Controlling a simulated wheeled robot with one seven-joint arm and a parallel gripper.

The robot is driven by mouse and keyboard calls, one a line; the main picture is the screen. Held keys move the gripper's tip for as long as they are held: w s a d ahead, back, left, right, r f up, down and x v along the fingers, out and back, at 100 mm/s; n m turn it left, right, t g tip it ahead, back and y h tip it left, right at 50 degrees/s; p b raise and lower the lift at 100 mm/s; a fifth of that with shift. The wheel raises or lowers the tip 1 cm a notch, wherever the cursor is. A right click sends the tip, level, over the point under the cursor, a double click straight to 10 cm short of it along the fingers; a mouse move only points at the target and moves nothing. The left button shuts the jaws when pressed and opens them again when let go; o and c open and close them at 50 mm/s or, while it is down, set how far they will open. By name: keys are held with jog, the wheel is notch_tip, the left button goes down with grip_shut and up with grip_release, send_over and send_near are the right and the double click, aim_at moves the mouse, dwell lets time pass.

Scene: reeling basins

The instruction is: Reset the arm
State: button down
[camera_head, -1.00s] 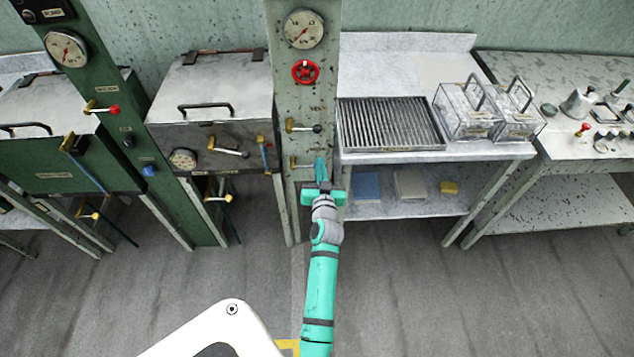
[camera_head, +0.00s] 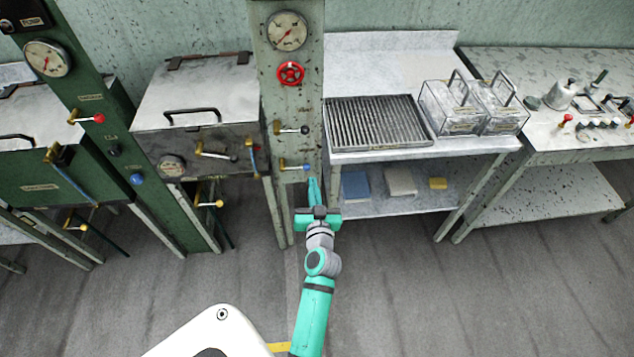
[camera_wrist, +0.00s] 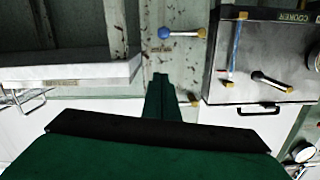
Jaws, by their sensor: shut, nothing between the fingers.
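My teal arm reaches up the middle of the head view. My gripper (camera_head: 314,190) is shut and empty, with its fingers together in front of the lower part of the grey-green column (camera_head: 268,75). The lowest lever on that column has a blue knob (camera_head: 309,167), just above and left of the fingertips and apart from them. In the wrist view the closed fingers (camera_wrist: 163,85) point at the column, and the blue knob (camera_wrist: 165,33) shows beyond them.
The column also carries a gauge (camera_head: 287,31), a red valve wheel (camera_head: 290,73) and a dark-knobbed lever (camera_head: 304,129). A lidded metal basin (camera_head: 200,142) stands to the left. A bench with a slatted tray (camera_head: 378,122) and wire-handled boxes (camera_head: 451,108) stands to the right. Open floor lies below.

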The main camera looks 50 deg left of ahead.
jog(key=shift+d, duration=0.1)
jog(key=s+d+f+m+t+h, duration=0.2)
jog(key=d+h, duration=0.1)
jog(key=d, duration=0.5)
jog(key=s+d+f+m+t+h, duration=0.1)
jog(key=s+d+f+m+h, duration=0.15)
jog(key=d, duration=0.55)
jog(key=s+d+f+m+t+h, duration=0.1)
jog(key=s+d+m+t+h, duration=0.15)
jog(key=d, duration=0.65)
jog(key=s+d+r+m+h, duration=0.1)
jog(key=s+d+r+h, duration=0.2)
jog(key=s+d+r, duration=0.2)
jog(key=s+d+r+m+h, duration=0.1)
jog(key=s+d+r+h, duration=0.2)
jog(key=s+d, duration=0.9)
jog(key=d+r, duration=0.2)
jog(key=d, duration=0.1)
